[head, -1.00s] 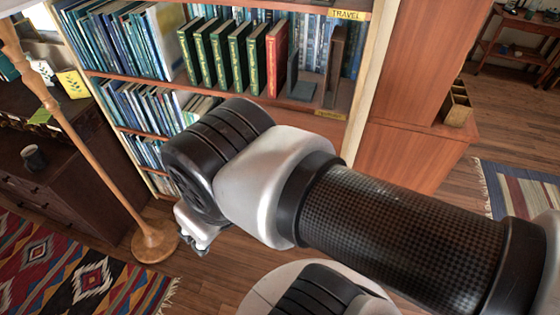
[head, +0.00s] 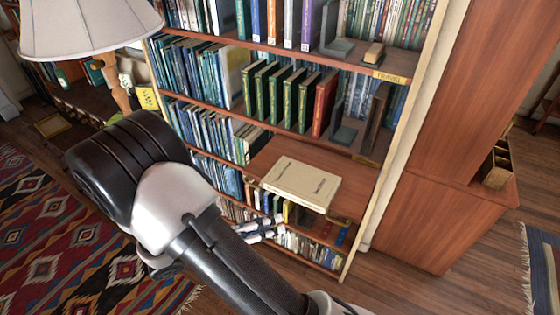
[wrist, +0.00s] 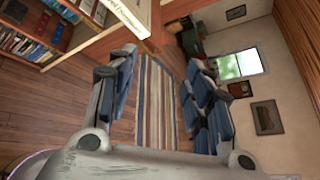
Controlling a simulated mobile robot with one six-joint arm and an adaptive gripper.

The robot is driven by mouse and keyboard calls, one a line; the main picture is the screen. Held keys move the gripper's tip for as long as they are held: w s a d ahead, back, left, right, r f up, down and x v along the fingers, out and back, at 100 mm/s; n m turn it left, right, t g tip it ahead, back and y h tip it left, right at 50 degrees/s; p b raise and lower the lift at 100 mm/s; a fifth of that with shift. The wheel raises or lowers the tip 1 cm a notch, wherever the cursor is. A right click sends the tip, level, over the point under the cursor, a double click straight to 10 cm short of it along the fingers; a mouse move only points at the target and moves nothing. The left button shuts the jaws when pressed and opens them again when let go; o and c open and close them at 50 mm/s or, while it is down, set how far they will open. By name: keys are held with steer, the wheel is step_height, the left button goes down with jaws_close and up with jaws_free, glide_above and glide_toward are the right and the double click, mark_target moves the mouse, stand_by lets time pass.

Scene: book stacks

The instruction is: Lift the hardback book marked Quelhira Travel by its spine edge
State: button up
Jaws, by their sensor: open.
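A cream hardback book (head: 302,183) lies flat on a shelf board that juts from the bookcase, its cover up. Dark print shows on it, too small to read as Quelhira Travel. In the wrist view, a cream lettered slab (wrist: 126,16), which looks like this book, shows at the top, beyond and left of the fingers. My gripper (head: 262,232) is in front of the bookcase, left of and below the book in the picture. Its two blue-padded fingers (wrist: 160,68) are spread, with nothing between them. The gripper appears apart from the book.
The bookcase holds a row of green books (head: 278,92), a red book (head: 323,104) and dark bookends (head: 346,130) above the cream book. A floor lamp (head: 85,25) stands left. A wooden cabinet (head: 440,215) stands right. A patterned rug (head: 75,240) covers the floor at left.

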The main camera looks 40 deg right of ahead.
steer(key=w+a+f+n+t+h+p, duration=0.1)
steer(key=w+f+n+t+h+p, duration=0.15)
steer(key=f+n+t, duration=0.7)
steer(key=n+g, duration=0.3)
glide_toward(293, 198)
steer(key=d, duration=0.4)
steer(key=shift+w+x, duration=0.25)
steer(key=shift+x, duration=1.25)
steer(key=shift+w+x, duration=0.25)
steer(key=shift+x, duration=1.25)
steer(key=shift+a, duration=0.15)
steer(key=shift+f, duration=0.1)
jaws_close()
